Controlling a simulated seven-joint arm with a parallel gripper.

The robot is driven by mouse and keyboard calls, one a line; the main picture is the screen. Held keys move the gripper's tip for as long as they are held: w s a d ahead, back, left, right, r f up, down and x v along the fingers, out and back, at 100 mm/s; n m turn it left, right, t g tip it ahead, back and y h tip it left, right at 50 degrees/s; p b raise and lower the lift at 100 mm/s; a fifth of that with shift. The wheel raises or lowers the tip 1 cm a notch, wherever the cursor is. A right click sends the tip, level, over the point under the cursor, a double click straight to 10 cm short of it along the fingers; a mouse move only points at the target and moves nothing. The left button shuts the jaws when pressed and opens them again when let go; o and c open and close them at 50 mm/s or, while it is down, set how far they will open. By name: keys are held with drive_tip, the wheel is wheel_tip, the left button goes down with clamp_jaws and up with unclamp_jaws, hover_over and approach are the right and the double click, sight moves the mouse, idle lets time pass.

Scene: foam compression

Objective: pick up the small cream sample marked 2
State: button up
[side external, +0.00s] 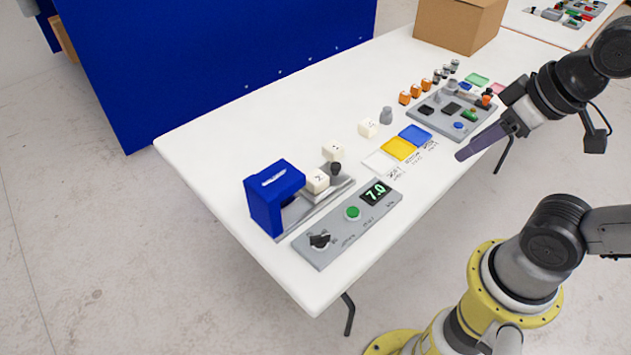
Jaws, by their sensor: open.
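Three small cream cubes sit near the middle of the white table. The nearest cube (317,181) shows a dark mark that looks like a 2 and is at the grey plate of the blue press. A second cube (333,151) is just behind it, and a third cube (367,127) stands farther right on the table; their marks are too small to read surely. My gripper (463,154) is open, with its dark fingers seen side-on, pointing down-left over the table's right front edge. It is well to the right of all three cubes and touches none.
The blue press (273,198) stands at left, with a grey control panel (348,224) reading 7.0 in front. Coloured pads (400,148), a grey weight (386,115), a tool board (453,111) and a cardboard box (460,24) are to the right. The table's back left is clear.

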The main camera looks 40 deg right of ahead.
drive_tip(key=o, duration=0.8)
